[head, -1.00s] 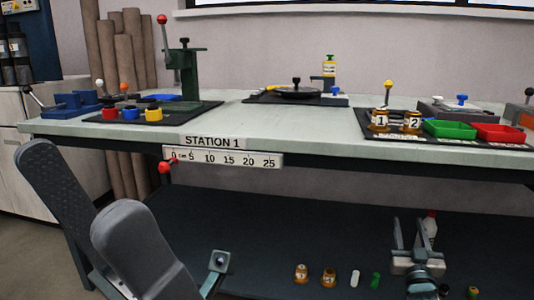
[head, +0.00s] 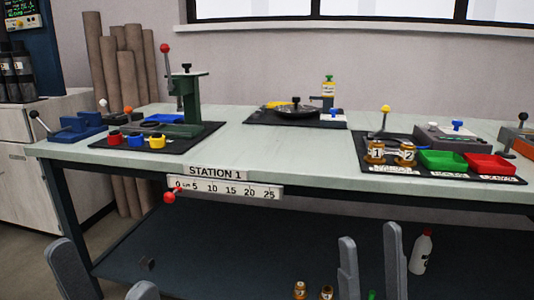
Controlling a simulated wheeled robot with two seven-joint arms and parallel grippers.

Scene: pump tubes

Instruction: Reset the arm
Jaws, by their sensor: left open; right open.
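My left gripper (head: 105,278) shows at the bottom left of the head view, in front of the table's left leg. Its two grey fingers stand apart and I see nothing between them. My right gripper (head: 370,268) shows at the bottom, right of centre, in front of the dark lower shelf. Its two grey fingers point up, apart, with nothing seen held between them. Both grippers appear below the tabletop in the picture. The rest of both arms is cut off by the lower edge.
The pale tabletop (head: 250,148) carries a green press (head: 188,100), a black round device (head: 295,108), two numbered brown bottles (head: 376,153), a green tray (head: 443,161) and a red tray (head: 489,165). A white bottle (head: 421,254) and small brown bottles (head: 300,290) stand below. The table's middle is clear.

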